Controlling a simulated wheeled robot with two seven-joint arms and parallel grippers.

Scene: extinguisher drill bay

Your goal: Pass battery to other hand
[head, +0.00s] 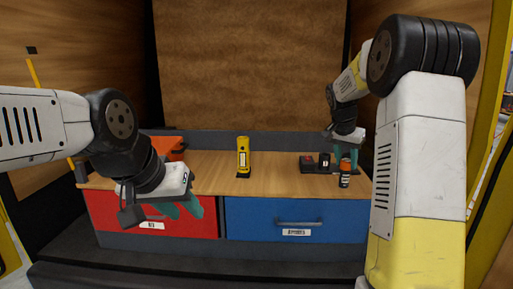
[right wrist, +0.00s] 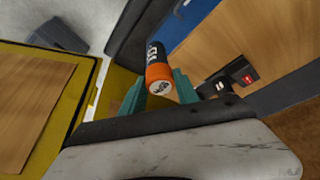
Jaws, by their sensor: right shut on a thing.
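The battery (head: 345,181) is a small cylinder with an orange end and a dark body with white print. My right gripper (head: 346,156) is shut on its orange end and holds it upright near the right front of the wooden worktop. The right wrist view shows the battery (right wrist: 156,66) between the two teal fingers of the right gripper (right wrist: 159,88). My left gripper (head: 182,209) is in front of the red drawer, far to the left of the battery. Its teal fingers are apart with nothing visible between them.
A black charger-like block (head: 313,163) sits on the worktop (head: 205,168) beside the right gripper. A yellow device (head: 243,156) stands mid-worktop, and an orange case (head: 167,147) is at the left. Below are a red drawer (head: 110,210) and a blue drawer (head: 255,222) with a handle.

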